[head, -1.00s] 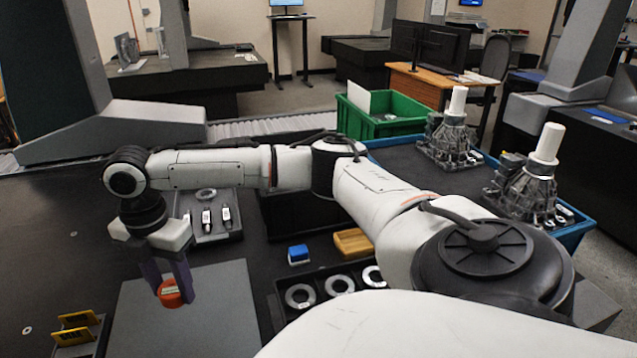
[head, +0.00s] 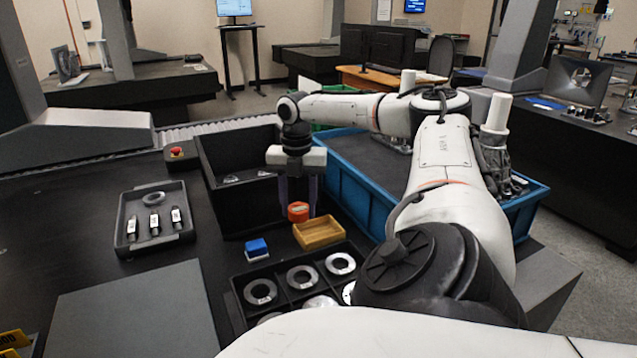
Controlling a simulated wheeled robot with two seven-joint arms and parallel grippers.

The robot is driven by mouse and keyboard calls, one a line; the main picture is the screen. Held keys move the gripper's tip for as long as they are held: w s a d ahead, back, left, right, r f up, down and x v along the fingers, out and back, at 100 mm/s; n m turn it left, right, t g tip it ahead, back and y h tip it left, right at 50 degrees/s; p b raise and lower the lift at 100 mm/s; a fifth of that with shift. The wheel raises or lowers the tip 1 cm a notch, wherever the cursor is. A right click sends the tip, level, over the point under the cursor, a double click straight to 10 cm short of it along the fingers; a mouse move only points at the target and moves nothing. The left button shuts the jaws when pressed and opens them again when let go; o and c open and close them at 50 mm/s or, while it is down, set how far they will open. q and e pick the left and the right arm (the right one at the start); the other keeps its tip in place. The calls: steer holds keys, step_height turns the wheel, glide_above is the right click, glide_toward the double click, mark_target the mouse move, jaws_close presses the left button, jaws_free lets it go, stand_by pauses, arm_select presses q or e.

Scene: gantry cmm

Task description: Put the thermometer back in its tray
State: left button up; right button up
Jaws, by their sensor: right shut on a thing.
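The thermometer looks like a small orange-red round piece with a pale face (head: 298,211). My right gripper (head: 298,207) points down and is shut on it, with a purple finger on each side. A small yellow-orange tray (head: 322,240) lies on the dark table just below and right of the thermometer in the picture. It looks empty. The thermometer appears held near the tray's far left corner; I cannot tell its exact height. My left gripper is not in view.
A blue block (head: 256,249) sits left of the yellow tray. A black divided tray (head: 283,276) with several metal rings lies in front. A black bin (head: 240,205) stands behind, a large blue crate (head: 352,190) to the right. A grey plate (head: 135,315) lies front left.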

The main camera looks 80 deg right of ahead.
steer(key=s+d+r, duration=0.2)
steer(key=s+d, duration=0.2)
steer(key=b, duration=0.2)
glide_above(319, 236)
step_height(319, 236, down, 5)
steer(key=shift+f, duration=2.45)
steer(key=shift+f+b, duration=0.1)
steer(key=shift+b, duration=0.25)
steer(key=o, duration=1.1)
